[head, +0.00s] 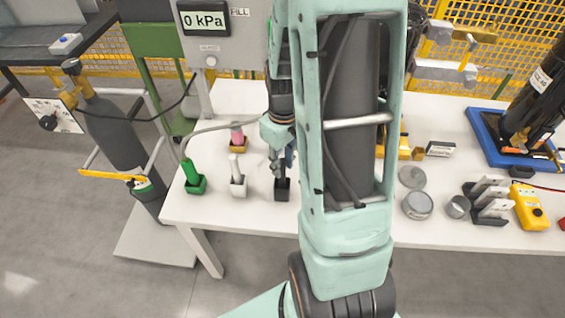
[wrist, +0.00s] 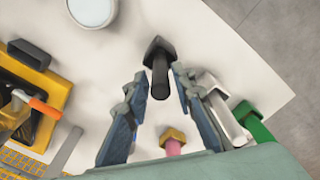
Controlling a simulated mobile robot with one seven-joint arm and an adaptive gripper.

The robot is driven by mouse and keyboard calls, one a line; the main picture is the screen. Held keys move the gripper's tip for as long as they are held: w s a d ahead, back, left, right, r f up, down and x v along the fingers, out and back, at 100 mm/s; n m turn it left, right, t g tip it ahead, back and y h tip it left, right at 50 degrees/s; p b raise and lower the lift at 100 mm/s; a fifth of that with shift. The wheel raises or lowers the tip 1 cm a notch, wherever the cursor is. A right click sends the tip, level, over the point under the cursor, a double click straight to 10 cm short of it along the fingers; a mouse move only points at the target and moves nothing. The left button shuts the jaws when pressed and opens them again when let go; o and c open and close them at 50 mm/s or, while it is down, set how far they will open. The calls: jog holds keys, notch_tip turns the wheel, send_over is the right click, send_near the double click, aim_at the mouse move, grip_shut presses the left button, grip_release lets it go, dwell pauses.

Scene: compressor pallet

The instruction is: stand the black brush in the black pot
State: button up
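The black brush (wrist: 160,80) shows in the wrist view with its handle pointing toward the camera. Its far end is in the black pot (wrist: 157,46), and it looks upright there. In the head view the black pot (head: 282,193) stands near the table's front edge, with the dark handle (head: 282,171) rising from it, partly hidden by my gripper. My gripper (wrist: 161,76) is open, with one finger on each side of the brush handle and a narrow gap at both sides. In the head view my gripper (head: 281,160) is directly above the pot.
A green brush in a green pot (head: 196,186), a white brush in a white pot (head: 238,188) and a pink brush in a yellow pot (head: 238,146) stand to the left. Round tins (head: 417,206) and a yellow device (head: 528,207) lie to the right on the white table (head: 230,214).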

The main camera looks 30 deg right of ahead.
jog(key=shift+o, duration=0.8)
notch_tip(320, 180, up, 12)
jog(key=shift+s, duration=0.15)
